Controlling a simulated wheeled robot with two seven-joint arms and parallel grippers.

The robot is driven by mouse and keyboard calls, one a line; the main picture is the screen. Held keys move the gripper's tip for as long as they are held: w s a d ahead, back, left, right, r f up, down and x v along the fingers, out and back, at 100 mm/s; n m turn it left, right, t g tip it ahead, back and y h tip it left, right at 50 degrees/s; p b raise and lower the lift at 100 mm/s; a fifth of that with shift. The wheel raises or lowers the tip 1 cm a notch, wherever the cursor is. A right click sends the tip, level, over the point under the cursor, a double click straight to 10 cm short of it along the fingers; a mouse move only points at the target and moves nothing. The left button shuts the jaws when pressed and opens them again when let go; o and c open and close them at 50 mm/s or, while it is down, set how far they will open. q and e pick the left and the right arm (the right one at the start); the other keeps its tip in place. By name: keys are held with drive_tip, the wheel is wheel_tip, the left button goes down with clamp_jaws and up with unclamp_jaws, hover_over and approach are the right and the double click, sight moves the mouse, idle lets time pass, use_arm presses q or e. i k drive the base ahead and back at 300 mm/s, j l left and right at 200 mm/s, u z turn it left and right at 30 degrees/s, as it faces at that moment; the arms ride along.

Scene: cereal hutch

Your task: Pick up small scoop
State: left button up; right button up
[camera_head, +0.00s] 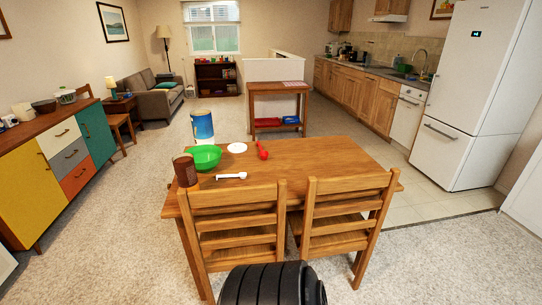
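A small white scoop-like utensil (231,176) lies on the wooden dining table (320,160), near its front edge and behind the left chair. A red scoop-like utensil (262,150) lies farther back on the table; I cannot tell from here exactly which of the two is the small scoop. Neither of my grippers is in view.
A green bowl (204,157), a brown canister (186,170), a blue and white container (202,126) and a white plate (237,148) stand near the utensils. Two wooden chairs (236,222) (345,208) block the table's near side. The table's right half is clear.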

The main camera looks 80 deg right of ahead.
sight(231, 177)
drive_tip(key=z, duration=2.35)
